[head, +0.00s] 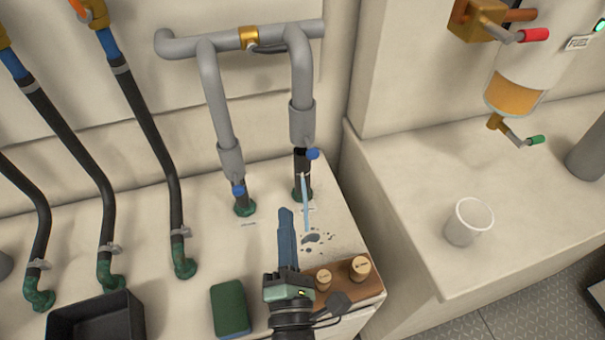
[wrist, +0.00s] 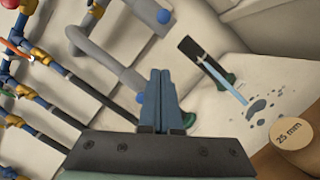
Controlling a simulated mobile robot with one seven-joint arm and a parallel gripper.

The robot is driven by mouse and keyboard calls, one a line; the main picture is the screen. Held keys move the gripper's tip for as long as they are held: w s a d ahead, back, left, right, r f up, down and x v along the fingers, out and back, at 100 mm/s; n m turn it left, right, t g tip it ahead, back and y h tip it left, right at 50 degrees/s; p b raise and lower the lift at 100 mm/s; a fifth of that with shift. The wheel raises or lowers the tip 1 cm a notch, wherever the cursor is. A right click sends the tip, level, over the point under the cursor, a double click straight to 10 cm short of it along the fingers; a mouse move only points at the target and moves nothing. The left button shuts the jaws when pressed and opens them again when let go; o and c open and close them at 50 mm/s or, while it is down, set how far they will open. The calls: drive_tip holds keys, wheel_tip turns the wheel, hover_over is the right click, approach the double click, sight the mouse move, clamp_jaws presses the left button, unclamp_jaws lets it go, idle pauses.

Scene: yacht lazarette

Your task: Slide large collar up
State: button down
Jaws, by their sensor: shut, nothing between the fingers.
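Two grey collars sit on the grey pipe loop. A thin stream of water (head: 306,205) spurts from that stub. The left collar (head: 231,157) is around the left pipe, lower down. My gripper (head: 286,212) is shut and empty, in front of and below both pipes, touching neither collar. In the wrist view, my gripper's fingers (wrist: 161,76) are together, with the stub (wrist: 202,61) to their right.
A wooden block (head: 375,288) with two round plugs stands right of my gripper; one plug (wrist: 295,133) reads "25 mm". A green sponge (head: 230,309) and a black tray (head: 97,320) lie left. Black hoses rise at left. A white cup (head: 469,222) stands on the right ledge.

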drive_tip(key=w+d+r+p, duration=0.2)
drive_tip(key=w+r+p, duration=0.1)
drive_tip(key=w, duration=0.5)
drive_tip(key=shift+d+p, duration=0.15)
drive_tip(key=shift+p, duration=0.5)
drive_tip(key=shift+r, duration=0.15)
